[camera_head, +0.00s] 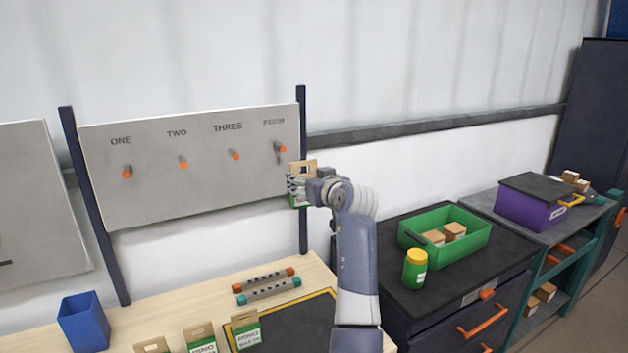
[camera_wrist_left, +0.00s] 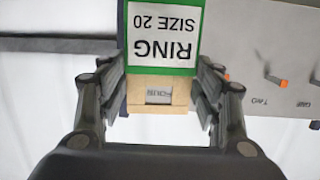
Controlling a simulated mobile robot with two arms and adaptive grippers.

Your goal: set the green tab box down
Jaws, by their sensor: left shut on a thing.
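My left gripper (camera_head: 297,188) is shut on the green tab box, a cardboard box with a green-bordered label and a hanging tab. The box is in the air near the right edge of the board (camera_head: 200,165), just below and right of the FOUR hook (camera_head: 280,149). In the left wrist view the label of the green tab box (camera_wrist_left: 163,35) reads RING SIZE 20 upside down, between the left fingers (camera_wrist_left: 160,95). Lettering shows through the tab's window.
The wooden table (camera_head: 210,314) below holds several similar boxes (camera_head: 245,330), two rods (camera_head: 268,286), a blue bin (camera_head: 84,322) and a dark mat (camera_head: 300,328). Right stand a green tray (camera_head: 470,250) with small boxes, a yellow-lidded jar (camera_head: 415,268) and a purple bin (camera_head: 530,208).

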